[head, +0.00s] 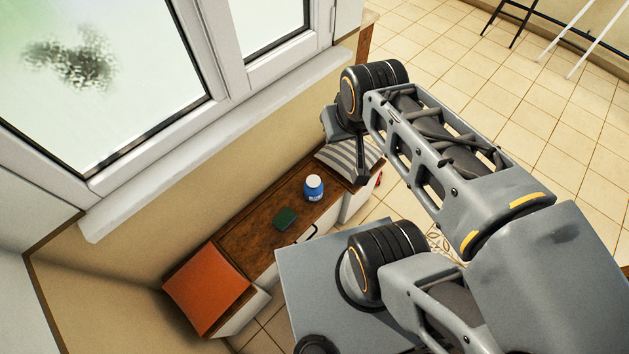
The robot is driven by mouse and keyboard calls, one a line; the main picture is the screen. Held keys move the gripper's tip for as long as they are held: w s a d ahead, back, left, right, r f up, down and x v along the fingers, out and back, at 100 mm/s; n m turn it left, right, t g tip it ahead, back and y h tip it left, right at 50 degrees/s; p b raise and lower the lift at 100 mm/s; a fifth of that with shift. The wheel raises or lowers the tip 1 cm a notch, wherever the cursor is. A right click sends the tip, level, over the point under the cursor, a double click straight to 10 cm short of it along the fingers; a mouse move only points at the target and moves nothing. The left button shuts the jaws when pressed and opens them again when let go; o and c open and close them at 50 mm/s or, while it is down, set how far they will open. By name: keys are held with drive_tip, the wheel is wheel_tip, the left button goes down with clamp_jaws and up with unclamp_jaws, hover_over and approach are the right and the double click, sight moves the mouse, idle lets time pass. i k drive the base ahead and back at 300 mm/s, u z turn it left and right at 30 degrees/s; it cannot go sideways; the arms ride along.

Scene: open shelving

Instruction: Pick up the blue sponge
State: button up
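A small dark green block (285,219), sponge-like in shape, lies flat on the brown wooden top of a low bench (245,238). It looks green rather than blue, and no clearly blue sponge shows. My gripper (360,168) is at the upper middle, past the far end of my arm, near the striped cushion. It is to the right of the block and well apart from it. It is seen from the side and partly hidden by my wrist, so its opening and anything in it cannot be made out.
A blue jar with a white lid (314,190) stands on the bench right of the block. An orange cushion (207,288) lies at the left end, a striped cushion (350,157) at the right. A window wall (190,150) rises behind. Tiled floor (480,110) is open at the upper right.

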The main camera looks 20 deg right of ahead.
sight(286, 216)
drive_tip(key=k, duration=0.5)
drive_tip(key=u, duration=0.7)
drive_tip(key=i, duration=0.35)
drive_tip(key=z, duration=0.3)
drive_tip(key=k, duration=0.45)
drive_tip(key=u, duration=0.9)
drive_tip(key=i, duration=0.5)
drive_tip(key=z, duration=0.7)
